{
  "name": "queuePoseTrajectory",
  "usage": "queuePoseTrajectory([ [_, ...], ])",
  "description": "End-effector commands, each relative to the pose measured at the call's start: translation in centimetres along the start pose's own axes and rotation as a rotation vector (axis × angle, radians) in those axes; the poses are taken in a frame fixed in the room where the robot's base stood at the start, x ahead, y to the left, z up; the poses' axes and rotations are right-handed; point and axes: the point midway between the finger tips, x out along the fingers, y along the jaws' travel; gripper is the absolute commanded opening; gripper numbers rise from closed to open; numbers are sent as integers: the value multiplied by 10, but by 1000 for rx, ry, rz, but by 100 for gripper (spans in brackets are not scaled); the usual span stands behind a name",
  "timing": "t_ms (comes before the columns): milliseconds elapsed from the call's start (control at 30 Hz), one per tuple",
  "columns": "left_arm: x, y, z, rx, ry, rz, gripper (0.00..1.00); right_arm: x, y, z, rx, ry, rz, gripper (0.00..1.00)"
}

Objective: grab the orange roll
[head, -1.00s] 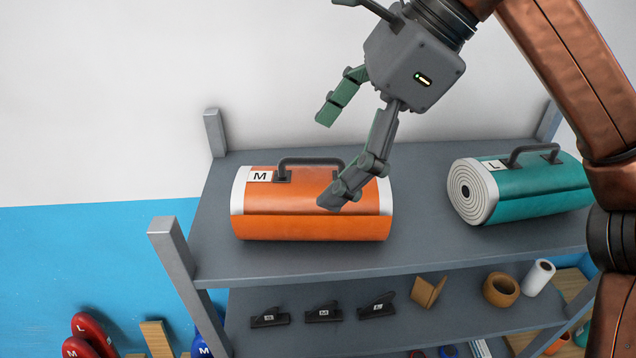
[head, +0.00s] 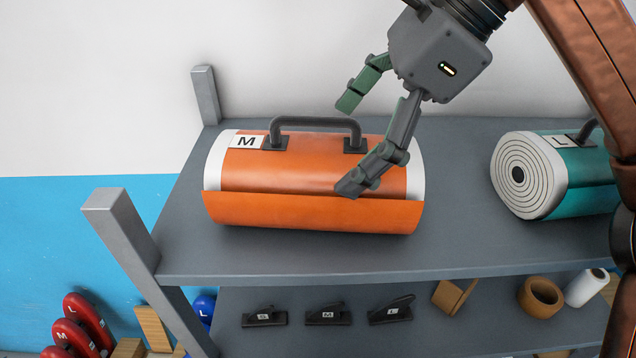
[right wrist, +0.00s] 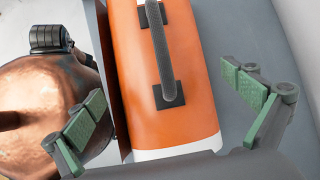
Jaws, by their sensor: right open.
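The orange roll (head: 300,170) lies on the top shelf, with white ends, an "M" label and a dark carry handle (head: 315,122) on top. My right gripper (head: 350,145) is open, above and in front of the roll's right half in the head view. In the right wrist view the roll (right wrist: 165,75) lies between the two spread green-padded fingers (right wrist: 168,105), its handle (right wrist: 162,50) running lengthwise. There is a gap between the roll and the right finger there; whether the left finger touches cannot be told. My left gripper is not in view.
A teal roll (head: 560,175) marked "L" stands to the right on the same grey shelf (head: 460,220). A grey post (head: 120,230) rises at the shelf's front left corner. The lower shelf holds small dark labelled pieces (head: 328,314) and a brown ring (head: 540,297).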

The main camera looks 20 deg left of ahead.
Motion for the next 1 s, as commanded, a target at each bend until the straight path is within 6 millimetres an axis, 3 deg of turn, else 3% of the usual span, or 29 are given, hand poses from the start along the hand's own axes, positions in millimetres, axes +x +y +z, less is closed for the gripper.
queuePoseTrajectory([
  [600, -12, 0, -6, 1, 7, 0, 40, 71, -2, -2, 1, 1, 0, 100],
  [867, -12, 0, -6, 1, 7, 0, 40, 74, -2, -2, 1, 0, 0, 100],
  [1000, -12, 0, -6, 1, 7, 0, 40, 74, -2, -2, 1, 0, 0, 91],
])
